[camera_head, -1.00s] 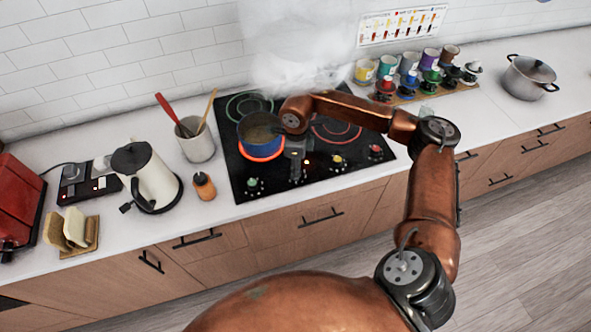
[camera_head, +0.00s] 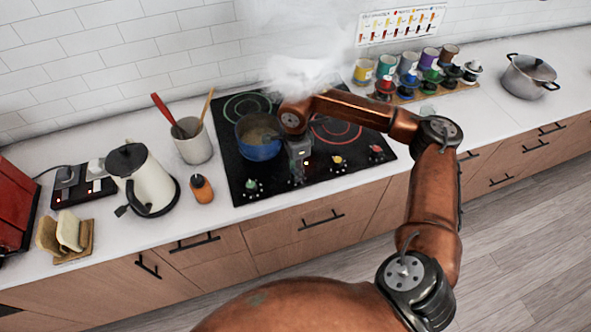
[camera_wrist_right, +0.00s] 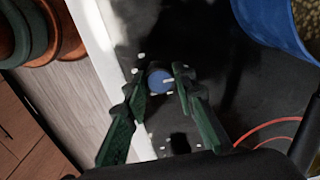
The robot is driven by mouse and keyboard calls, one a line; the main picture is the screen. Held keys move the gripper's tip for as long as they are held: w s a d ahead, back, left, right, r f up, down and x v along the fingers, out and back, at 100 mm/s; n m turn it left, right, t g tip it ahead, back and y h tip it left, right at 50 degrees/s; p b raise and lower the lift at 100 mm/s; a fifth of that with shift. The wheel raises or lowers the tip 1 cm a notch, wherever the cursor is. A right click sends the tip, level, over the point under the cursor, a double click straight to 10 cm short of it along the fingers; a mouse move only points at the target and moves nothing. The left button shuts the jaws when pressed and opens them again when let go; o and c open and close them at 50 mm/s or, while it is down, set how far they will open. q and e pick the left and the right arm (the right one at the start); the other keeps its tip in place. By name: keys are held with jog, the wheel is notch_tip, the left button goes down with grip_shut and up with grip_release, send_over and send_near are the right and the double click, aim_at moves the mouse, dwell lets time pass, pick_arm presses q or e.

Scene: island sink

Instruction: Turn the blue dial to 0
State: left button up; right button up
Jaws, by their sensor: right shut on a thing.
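The blue dial (camera_wrist_right: 158,80) is on the black cooktop (camera_head: 236,178), near its front edge, with small white marks around it. My right gripper (camera_wrist_right: 160,86) is shut on the dial, one finger on each side of it. In the head view my right gripper (camera_head: 298,174) points down at the front of the cooktop and hides the dial. A blue pot (camera_head: 260,152) stands on the left part of the cooktop, and the ring under it shows no glow. My left gripper is not in view.
Green (camera_head: 251,185), yellow (camera_head: 337,160) and red (camera_head: 376,149) dials line the cooktop's front edge. The pot's blue wall (camera_wrist_right: 272,25) is close to my right gripper. A kettle (camera_head: 147,177) and a utensil crock (camera_head: 193,148) stand left. White steam hangs behind the pot.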

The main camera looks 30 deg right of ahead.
jog(key=o, duration=1.1)
jog(key=shift+o, duration=0.2)
jog(key=shift+r, duration=0.1)
notch_tip(320, 180, up, 12)
dwell(0.3)
